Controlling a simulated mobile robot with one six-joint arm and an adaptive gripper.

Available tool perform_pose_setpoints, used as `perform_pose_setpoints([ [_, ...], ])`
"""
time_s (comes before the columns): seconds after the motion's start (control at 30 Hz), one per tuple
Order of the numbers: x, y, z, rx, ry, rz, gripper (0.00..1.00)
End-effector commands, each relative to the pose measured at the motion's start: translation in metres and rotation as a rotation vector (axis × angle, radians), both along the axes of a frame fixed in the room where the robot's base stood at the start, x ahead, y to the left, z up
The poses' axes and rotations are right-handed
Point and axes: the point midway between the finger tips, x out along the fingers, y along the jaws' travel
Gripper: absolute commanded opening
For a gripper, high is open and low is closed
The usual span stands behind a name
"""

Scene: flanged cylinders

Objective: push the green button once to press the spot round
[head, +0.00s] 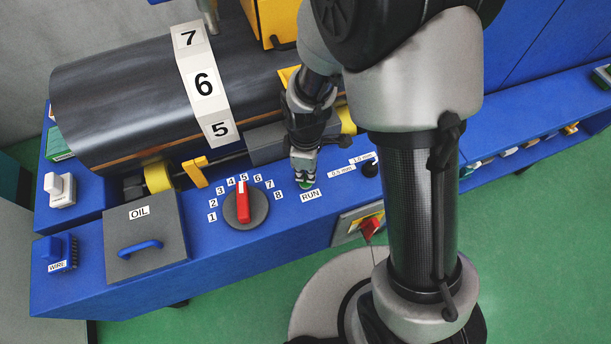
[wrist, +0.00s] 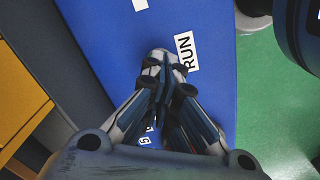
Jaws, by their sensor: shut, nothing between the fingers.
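The green button (head: 305,184) shows as a small green sliver on the blue panel, just above the RUN label (head: 311,195) in the head view. My gripper (head: 303,170) points down over it and hides most of it. I cannot tell whether the fingertips touch the button. In the wrist view my gripper (wrist: 158,58) is shut and empty, with its fingertips just left of the RUN label (wrist: 185,51). The button is hidden there behind the fingers.
A red-handled dial (head: 243,203) with number labels sits left of the button. A grey OIL lid (head: 145,240) is at the left. A dark cylinder (head: 130,95) with a numbered band lies behind the panel.

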Motion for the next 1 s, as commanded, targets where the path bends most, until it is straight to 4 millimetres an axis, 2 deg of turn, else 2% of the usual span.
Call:
perform_pose_setpoints([
  [0.5, 0.0, 0.0, 0.039, 0.001, -0.001, 0.0, 0.0],
  [1.0, 0.0, 0.0, 0.039, 0.0, 0.0, 0.0, 0.0],
])
